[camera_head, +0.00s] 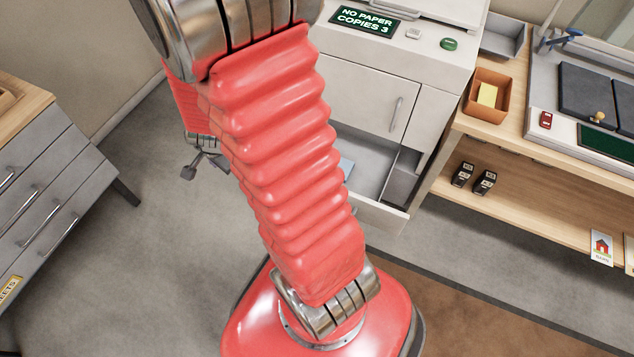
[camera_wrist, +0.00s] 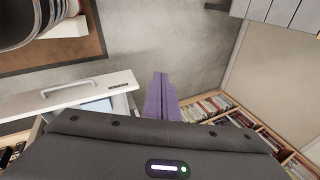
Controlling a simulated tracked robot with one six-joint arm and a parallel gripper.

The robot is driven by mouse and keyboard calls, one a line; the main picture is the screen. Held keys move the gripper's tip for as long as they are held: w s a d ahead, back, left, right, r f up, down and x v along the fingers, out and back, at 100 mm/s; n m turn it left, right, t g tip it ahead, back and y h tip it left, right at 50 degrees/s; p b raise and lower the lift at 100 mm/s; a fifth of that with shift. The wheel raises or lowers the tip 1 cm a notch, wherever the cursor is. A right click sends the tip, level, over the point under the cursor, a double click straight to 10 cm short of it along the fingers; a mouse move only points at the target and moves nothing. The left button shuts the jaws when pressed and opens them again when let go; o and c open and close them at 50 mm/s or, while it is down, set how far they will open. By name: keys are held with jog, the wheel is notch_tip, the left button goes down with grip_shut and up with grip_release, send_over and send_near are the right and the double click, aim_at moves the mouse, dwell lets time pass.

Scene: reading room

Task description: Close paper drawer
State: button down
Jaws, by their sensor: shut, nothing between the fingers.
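The paper drawer (camera_head: 382,217) stands pulled out low on the white copier (camera_head: 365,95) in the head view. My arm hides its left part. Its grey inside shows, with a bit of pale blue-white material inside. In the wrist view the drawer front (camera_wrist: 32,103), with a handle and a dark label, lies left of my gripper (camera_wrist: 160,78). The purple fingers are together and empty, just beyond the front's right end. Contact with the drawer cannot be told. In the head view my gripper (camera_head: 203,163) is partly behind my arm, left of the copier.
The copier's screen (camera_head: 366,20) reads "NO PAPER COPIES 3". A grey drawer cabinet (camera_head: 50,185) stands at left. A wooden bench (camera_head: 545,205) with an orange box (camera_head: 477,112) stands at right. Open grey floor lies between cabinet and copier. Bookshelves (camera_wrist: 250,122) show in the wrist view.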

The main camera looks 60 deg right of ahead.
jog(key=s+d+f+m+g+h, duration=0.2)
jog(key=s+d+f+m, duration=0.3)
jog(key=d+f, duration=0.3)
jog(key=s+d+f+m+g, duration=0.2)
jog(key=s+f+m, duration=0.1)
jog(key=s+f, duration=0.2)
jog(key=s+d+f+m+g+h, duration=0.1)
jog(key=s+d+f+m+g, duration=0.1)
jog(key=s, duration=0.8)
jog(key=s+d+f+m+g+h, duration=0.1)
jog(key=s+f+m+g, duration=0.2)
jog(key=s+f, duration=0.4)
jog(key=shift+s+d+f+m, duration=0.3)
jog(key=shift+s+d+m, duration=0.1)
jog(key=shift+s+m, duration=0.45)
send_near(360, 204)
notch_tip(360, 204, down, 3)
jog(key=s+a, duration=0.2)
jog(key=shift+w+d+f, duration=0.15)
jog(key=shift+w+d, duration=0.05)
jog(key=shift+d, duration=0.75)
jog(key=shift+w+d+f, duration=0.1)
jog(key=shift+w+d, duration=0.1)
jog(key=shift+d, duration=0.7)
